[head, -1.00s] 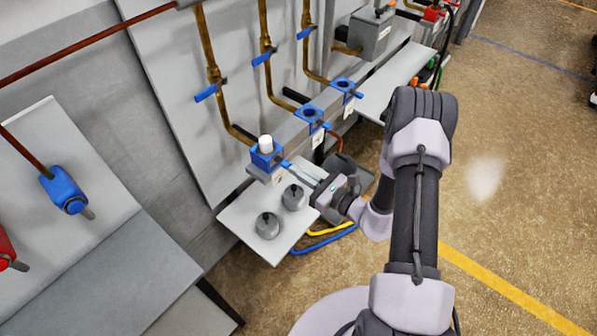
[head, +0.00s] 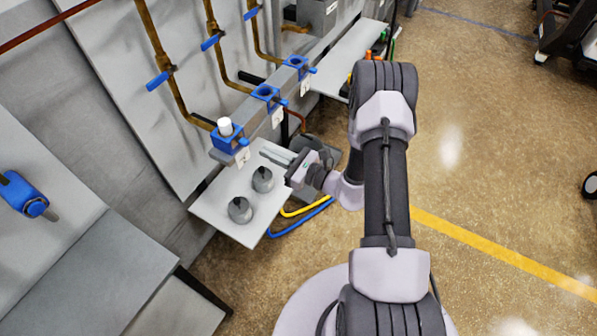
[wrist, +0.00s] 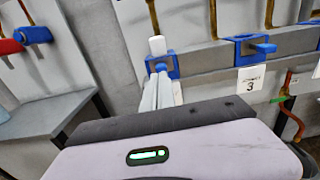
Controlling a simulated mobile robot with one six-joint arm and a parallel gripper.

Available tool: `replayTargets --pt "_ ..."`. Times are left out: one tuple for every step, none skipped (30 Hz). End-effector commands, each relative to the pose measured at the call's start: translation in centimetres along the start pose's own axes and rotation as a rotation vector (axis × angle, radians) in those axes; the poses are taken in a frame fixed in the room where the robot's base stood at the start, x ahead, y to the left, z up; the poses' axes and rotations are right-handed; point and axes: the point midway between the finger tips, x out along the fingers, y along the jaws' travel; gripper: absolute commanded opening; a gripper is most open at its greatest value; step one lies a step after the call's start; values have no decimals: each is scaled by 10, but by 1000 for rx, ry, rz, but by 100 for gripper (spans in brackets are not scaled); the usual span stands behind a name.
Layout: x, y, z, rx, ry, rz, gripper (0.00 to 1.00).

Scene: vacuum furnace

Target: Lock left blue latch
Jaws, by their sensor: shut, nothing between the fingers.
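The left blue latch is on a blue square holder (head: 228,138) with a white cylinder (head: 225,126) standing in it, at the near end of the grey rail. Its short blue handle (head: 242,142) sticks out toward my gripper (head: 268,152). The holder also shows in the wrist view (wrist: 172,63), with the white cylinder (wrist: 157,46) upright. There my gripper (wrist: 162,80) is shut, with its fingertips close to the blue handle (wrist: 162,67). Nothing is between the fingers. I cannot tell whether the tips touch the handle.
Two more blue holders (head: 266,92) (head: 297,62) sit farther along the rail. Blue-handled valves (head: 157,81) on brass pipes stand behind. Below my gripper, a grey shelf (head: 215,203) holds two round grey weights (head: 240,210) (head: 262,180). Open floor (head: 480,150) lies to the right.

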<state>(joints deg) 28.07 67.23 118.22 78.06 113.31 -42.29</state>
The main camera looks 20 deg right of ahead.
Motion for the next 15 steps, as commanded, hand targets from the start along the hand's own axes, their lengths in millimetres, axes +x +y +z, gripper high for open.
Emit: replayTargets --pt "-14 -2 2 7 2 -8 0" --pt "-22 -1 3 7 2 -8 0" --pt "-32 -1 2 8 3 -8 0" --pt "-40 -1 2 8 3 -8 0" --pt "-47 -1 2 7 3 -9 0" --pt "-56 -1 2 7 3 -9 0" --pt "-62 -1 2 7 3 -7 0" --pt "-67 -1 2 6 4 -8 0" --pt "-74 0 1 6 3 -7 0" --pt "-78 0 1 6 4 -6 0" --pt "-82 0 1 7 4 -5 0" --pt "-86 0 0 7 4 -5 0" --pt "-89 0 0 7 4 -5 0" --pt "-91 1 0 7 4 -4 0" --pt "-93 1 0 7 4 -3 0"
